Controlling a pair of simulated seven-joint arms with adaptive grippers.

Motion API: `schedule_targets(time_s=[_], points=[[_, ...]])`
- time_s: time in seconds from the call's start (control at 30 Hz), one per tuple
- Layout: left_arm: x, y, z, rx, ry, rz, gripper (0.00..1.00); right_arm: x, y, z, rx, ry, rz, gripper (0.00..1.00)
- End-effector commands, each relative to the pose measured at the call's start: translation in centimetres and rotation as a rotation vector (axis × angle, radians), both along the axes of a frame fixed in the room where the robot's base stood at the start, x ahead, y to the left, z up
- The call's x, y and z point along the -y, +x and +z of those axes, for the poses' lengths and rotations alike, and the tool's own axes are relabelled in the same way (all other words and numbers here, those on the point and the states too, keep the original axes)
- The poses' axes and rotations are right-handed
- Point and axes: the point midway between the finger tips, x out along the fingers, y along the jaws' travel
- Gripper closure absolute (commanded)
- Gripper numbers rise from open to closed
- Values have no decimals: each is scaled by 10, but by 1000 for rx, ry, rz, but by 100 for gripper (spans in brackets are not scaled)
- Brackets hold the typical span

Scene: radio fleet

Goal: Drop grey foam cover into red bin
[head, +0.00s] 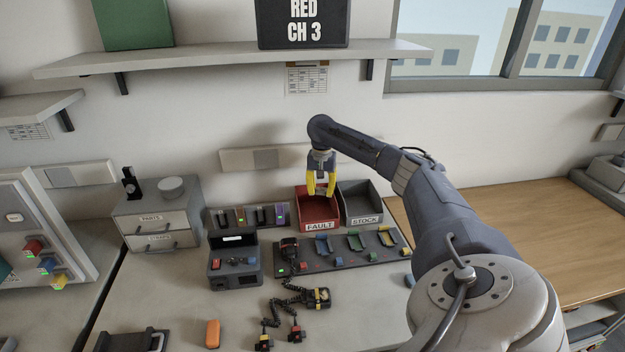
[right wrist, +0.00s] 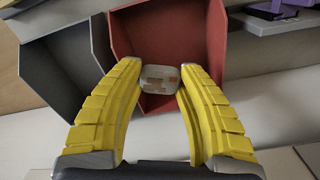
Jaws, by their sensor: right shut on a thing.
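My right gripper (head: 320,186) is above the red bin (head: 316,210), which carries a FAULT label. In the right wrist view the yellow fingers (right wrist: 160,78) are shut on a small pale grey rounded piece, the grey foam cover (right wrist: 157,74), with reddish patches on its face. The red bin (right wrist: 210,42) lies beyond the fingertips. The cover is too small to make out in the head view. My left gripper is not in view.
A dark grey STOCK bin (head: 363,205) adjoins the red bin on its right. A rack with several coloured clips (head: 345,245), a dark tester box (head: 234,262) and a handset with coiled cord (head: 316,297) are in front. Shelves hang above.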

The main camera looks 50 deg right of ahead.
Motion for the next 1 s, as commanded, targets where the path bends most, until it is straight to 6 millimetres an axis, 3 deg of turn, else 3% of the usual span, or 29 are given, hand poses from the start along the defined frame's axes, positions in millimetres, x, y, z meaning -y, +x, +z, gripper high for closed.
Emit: schedule_targets(time_s=[0.3, 0.67, 0.7, 0.9, 1.0], points=[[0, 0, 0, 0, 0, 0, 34, 0, 0, -18, 0, 0, -1, 86], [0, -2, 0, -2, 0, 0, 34, 0, 0, -20, 1, -1, 0, 86], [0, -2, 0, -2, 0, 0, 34, 0, 0, -20, 1, -1, 0, 59], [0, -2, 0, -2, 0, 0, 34, 0, 0, -20, 1, -1, 0, 38], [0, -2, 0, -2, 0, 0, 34, 0, 0, -20, 1, -1, 0, 38]])
